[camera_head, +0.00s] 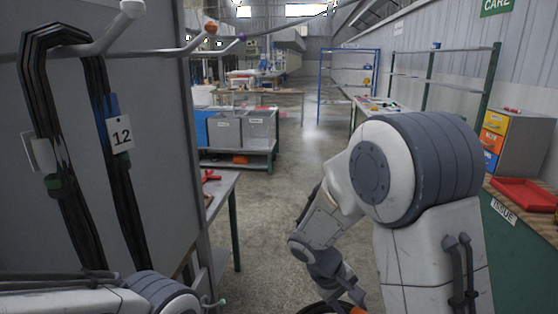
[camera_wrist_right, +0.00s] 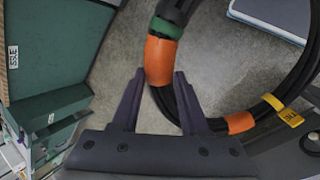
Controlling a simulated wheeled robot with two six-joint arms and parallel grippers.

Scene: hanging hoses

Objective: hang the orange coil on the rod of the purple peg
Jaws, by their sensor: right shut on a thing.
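The orange coil (camera_wrist_right: 160,60) is a looped black hose with orange bands, a green band and a yellow tag. In the right wrist view my right gripper (camera_wrist_right: 156,84) has its fingers on either side of an orange band and is shut on it. In the head view only a bit of the coil (camera_head: 356,311) shows at the bottom edge, below my right wrist. The purple peg (camera_head: 242,37) sticks out from the grey panel at the upper left, its purple tip showing and no hose seen on it. My left arm shows at lower left; its gripper is out of view.
A black hose (camera_head: 40,80) tagged 12 hangs on a white-tipped peg (camera_head: 132,8). An orange-tipped peg (camera_head: 210,28) stands between it and the purple one. A bench (camera_head: 222,186) is beside the panel; a counter with a red tray (camera_head: 522,193) is at right. The middle floor is clear.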

